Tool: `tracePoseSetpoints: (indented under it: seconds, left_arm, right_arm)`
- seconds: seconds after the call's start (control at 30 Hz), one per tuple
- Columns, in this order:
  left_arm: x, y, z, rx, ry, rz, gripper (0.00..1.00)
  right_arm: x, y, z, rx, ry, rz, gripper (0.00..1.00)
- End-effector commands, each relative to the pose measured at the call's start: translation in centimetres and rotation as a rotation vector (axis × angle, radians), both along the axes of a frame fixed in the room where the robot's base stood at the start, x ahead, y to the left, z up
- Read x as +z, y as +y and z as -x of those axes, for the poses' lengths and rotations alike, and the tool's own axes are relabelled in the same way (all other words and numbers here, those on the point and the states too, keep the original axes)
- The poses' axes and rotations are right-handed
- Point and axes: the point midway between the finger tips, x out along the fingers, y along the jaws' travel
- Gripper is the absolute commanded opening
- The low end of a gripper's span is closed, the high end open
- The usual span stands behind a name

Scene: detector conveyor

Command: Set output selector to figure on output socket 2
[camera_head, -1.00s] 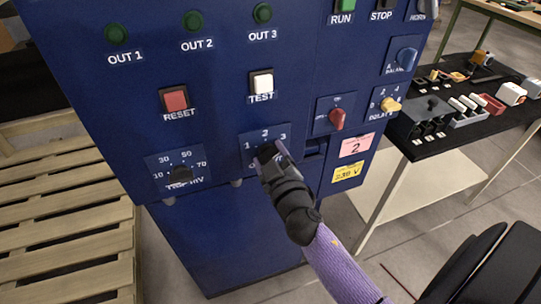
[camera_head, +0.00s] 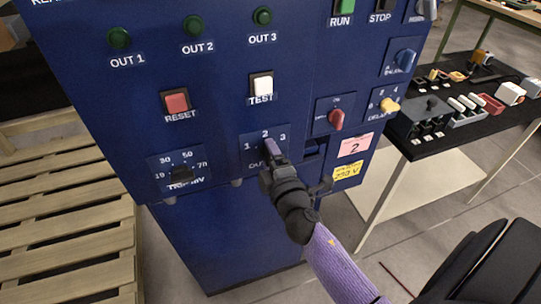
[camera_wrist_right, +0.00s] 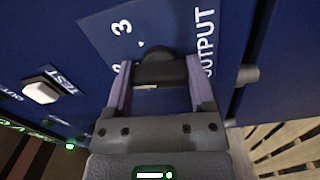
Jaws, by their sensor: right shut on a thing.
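The output selector plate (camera_head: 256,139), marked 1, 2 and 3, is low on the blue cabinet. My right gripper (camera_head: 271,150) is at this selector. In the right wrist view its two purple fingers (camera_wrist_right: 157,84) are shut on the black selector knob (camera_wrist_right: 160,69), one on each side. The 3 and the word OUTPUT are readable beside the knob; another figure is partly covered by a finger. The knob's pointing direction is not clear. A pink label (camera_head: 355,147) with a 2 is to the right of the selector. My left gripper is not in view.
A trip dial (camera_head: 181,175) is to the left. Red RESET (camera_head: 176,102) and white TEST (camera_head: 262,85) buttons are above. A red knob (camera_head: 336,118) and a yellow knob (camera_head: 390,105) are to the right. A black-topped table (camera_head: 440,145) with small parts stands beside the cabinet.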

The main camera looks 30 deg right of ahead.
Motion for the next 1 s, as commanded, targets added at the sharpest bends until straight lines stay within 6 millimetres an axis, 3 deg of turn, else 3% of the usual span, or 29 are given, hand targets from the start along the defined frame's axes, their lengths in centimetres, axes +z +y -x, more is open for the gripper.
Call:
tracePoseSetpoints:
  seconds: [0.3,0.83,0.87,1.0]
  left_arm:
    - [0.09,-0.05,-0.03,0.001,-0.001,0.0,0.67]
    - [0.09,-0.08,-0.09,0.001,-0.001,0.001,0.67]
    - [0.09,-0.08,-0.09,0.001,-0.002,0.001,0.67]
    - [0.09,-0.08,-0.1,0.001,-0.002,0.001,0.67]
  right_arm:
    - [-0.07,0.03,0.01,0.0,0.027,0.103,0.12]
    - [-0.11,0.03,0.02,0.0,0.033,0.123,0.12]
    - [-0.11,0.03,0.02,0.0,0.033,0.123,0.73]
    - [-0.09,0.03,0.01,0.0,0.032,0.123,1.0]
